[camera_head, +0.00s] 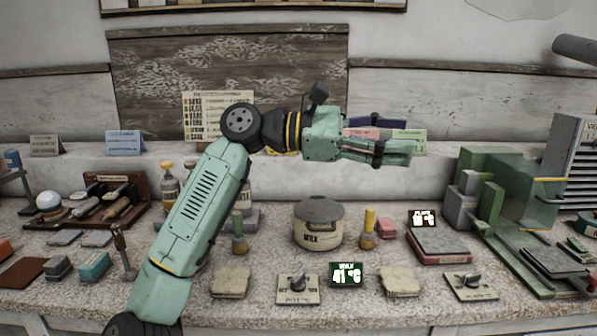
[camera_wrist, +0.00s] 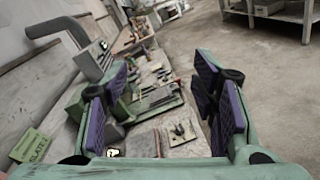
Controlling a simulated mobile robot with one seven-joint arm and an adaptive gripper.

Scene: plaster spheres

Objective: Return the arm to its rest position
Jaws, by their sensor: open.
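My gripper (camera_head: 408,150) is raised above the back of the workbench in the head view, pointing to the right with my arm bent across the middle of the scene. It holds nothing. In the wrist view my gripper (camera_wrist: 165,108) has its two purple-padded fingers wide apart, with bench and floor showing between them. My arm hides part of the bench to the left of the pot.
The workbench (camera_head: 330,303) is crowded. A wooden tool rack (camera_head: 104,196) and white sphere (camera_head: 48,201) stand left, a green machine (camera_head: 500,190) right. Upright cards line the back ledge. Air above the bench is mostly clear.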

